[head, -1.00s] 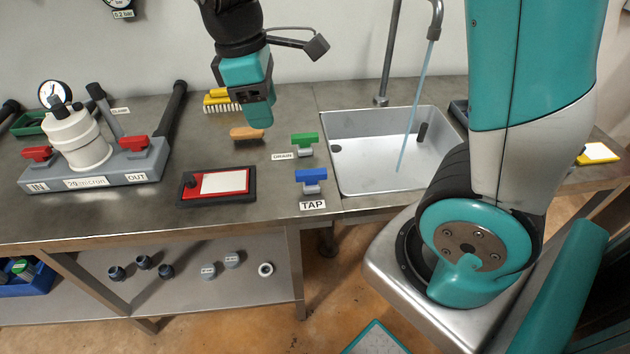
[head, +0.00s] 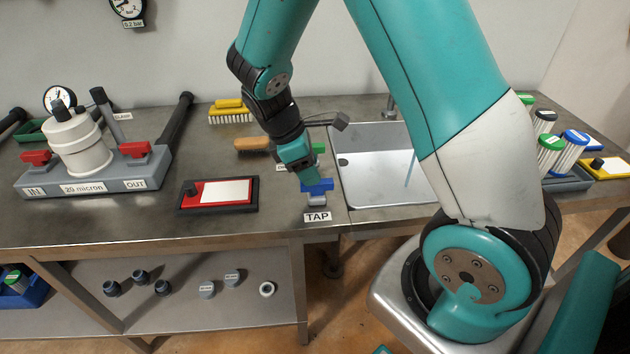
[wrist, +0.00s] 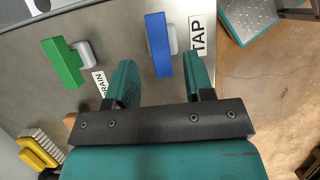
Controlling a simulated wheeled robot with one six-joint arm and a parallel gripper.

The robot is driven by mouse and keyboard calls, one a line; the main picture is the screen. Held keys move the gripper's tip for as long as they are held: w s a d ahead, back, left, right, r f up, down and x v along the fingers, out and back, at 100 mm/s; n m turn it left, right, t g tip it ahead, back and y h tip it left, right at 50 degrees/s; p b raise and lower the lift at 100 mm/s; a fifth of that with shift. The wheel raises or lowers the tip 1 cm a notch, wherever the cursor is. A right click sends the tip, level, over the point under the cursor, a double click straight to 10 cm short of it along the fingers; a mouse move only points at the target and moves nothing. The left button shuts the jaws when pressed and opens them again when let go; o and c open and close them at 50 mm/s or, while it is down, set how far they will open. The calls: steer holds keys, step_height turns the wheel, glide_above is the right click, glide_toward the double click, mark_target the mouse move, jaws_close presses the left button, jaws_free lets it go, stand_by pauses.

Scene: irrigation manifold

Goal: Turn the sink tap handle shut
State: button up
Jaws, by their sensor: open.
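A thin stream of water (head: 410,168) falls into the sink (head: 352,182). My arm hides the spout.
The green drain handle (wrist: 63,63) is close beside, left of the fingers; my gripper partly hides it in the head view (head: 319,148).

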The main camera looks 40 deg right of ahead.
mark_target(317, 187)
steer(key=shift+x, duration=1.95)
jaws_close()
